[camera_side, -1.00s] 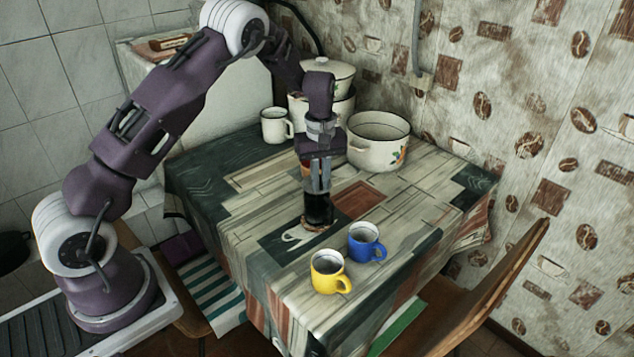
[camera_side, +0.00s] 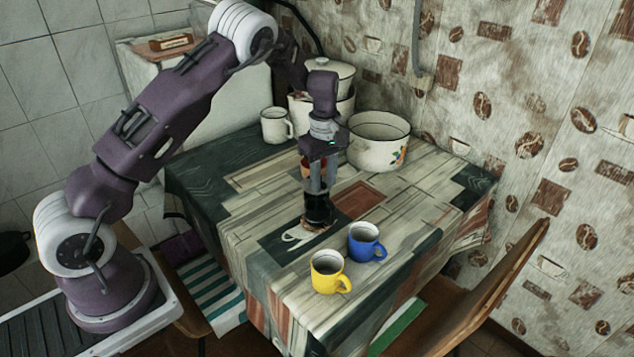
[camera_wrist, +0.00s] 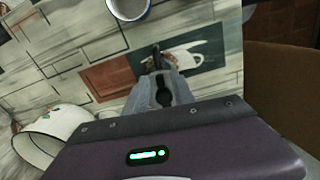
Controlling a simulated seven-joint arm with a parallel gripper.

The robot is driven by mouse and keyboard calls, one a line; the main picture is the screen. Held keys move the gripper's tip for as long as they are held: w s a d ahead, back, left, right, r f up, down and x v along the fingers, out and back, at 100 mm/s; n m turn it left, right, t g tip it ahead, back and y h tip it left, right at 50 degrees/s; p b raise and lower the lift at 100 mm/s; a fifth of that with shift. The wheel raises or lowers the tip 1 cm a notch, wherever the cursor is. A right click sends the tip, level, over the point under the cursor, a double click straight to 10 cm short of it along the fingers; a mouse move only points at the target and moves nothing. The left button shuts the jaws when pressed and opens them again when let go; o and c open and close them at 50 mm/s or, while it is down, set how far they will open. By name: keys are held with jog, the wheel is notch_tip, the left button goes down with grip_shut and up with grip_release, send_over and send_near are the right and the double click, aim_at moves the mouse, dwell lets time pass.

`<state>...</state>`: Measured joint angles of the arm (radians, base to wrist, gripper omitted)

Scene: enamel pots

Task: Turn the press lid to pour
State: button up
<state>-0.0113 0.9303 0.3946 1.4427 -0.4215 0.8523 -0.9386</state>
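The dark coffee press (camera_side: 319,211) stands upright on the table near its front middle, beside the blue and yellow mugs. My gripper (camera_side: 319,190) points straight down over it, with its fingers at the top of the press. In the wrist view, the grey fingers (camera_wrist: 163,88) stand on both sides of a black part, which looks like the press lid (camera_wrist: 163,96). A dark piece (camera_wrist: 157,56) juts out past the fingertips. The fingers and my wrist hide most of the press there, so its spout and the lid's opening cannot be made out.
A blue mug (camera_side: 366,244) and a yellow mug (camera_side: 326,272) stand close in front. A white enamel pot (camera_side: 378,143), a white mug (camera_side: 275,126) and a lidded pot (camera_side: 329,76) stand behind. A reddish object (camera_side: 306,170) is partly hidden behind my gripper. The table's right side is clear.

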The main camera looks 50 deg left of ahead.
jog(key=o, duration=0.4)
jog(key=shift+r, duration=3)
